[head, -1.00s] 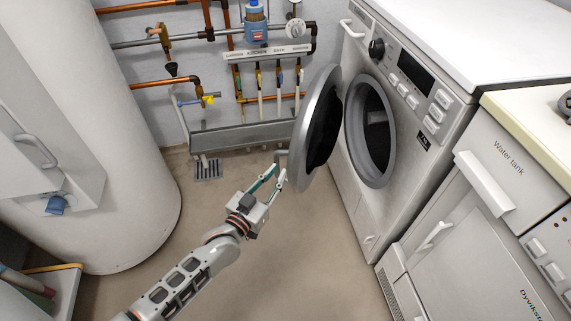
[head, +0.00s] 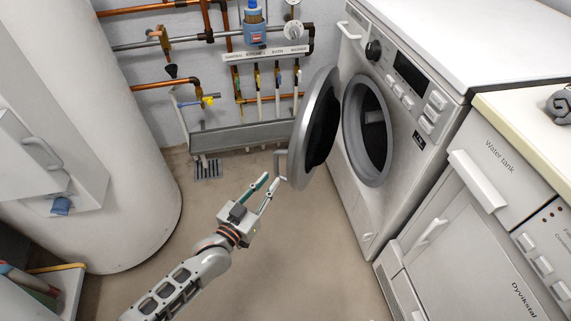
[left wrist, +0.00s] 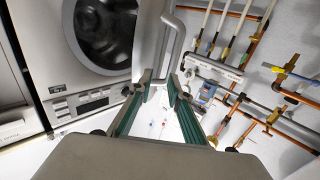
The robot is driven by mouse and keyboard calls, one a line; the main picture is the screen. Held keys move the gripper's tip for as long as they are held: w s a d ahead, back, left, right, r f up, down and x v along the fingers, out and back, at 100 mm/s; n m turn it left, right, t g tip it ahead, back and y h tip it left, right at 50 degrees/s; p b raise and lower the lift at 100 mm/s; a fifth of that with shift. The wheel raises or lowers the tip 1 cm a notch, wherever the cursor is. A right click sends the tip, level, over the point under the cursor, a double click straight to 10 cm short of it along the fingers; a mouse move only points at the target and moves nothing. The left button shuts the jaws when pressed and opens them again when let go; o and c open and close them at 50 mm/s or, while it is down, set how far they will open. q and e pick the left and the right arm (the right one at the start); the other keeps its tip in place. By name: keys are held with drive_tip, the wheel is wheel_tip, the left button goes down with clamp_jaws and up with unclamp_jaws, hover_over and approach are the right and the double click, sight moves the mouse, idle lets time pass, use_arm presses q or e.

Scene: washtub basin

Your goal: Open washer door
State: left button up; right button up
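The washer (head: 400,130) stands at the right in the head view. Its round door (head: 316,128) stands wide open, swung well out from the dark drum opening (head: 368,130). A bent bar handle (head: 277,164) is on the door's outer side; in the left wrist view the handle (left wrist: 178,42) is just beyond the fingertips. My left gripper (head: 271,179) is close to the door's lower edge. Its green-padded fingers (left wrist: 160,84) are apart, with nothing between them. Whether a fingertip touches the handle is hard to tell. My right gripper is not in view.
A large white cylinder (head: 110,150) is at the left. Pipes and a grey trough (head: 245,134) line the back wall. The floor (head: 310,250) in the middle is clear.

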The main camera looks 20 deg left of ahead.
use_arm(q)
drive_tip(key=shift+s, duration=0.1)
idle(0.3)
drive_tip(key=s+a, duration=0.1)
drive_tip(key=s, duration=1)
drive_tip(key=shift+s+a, duration=0.35)
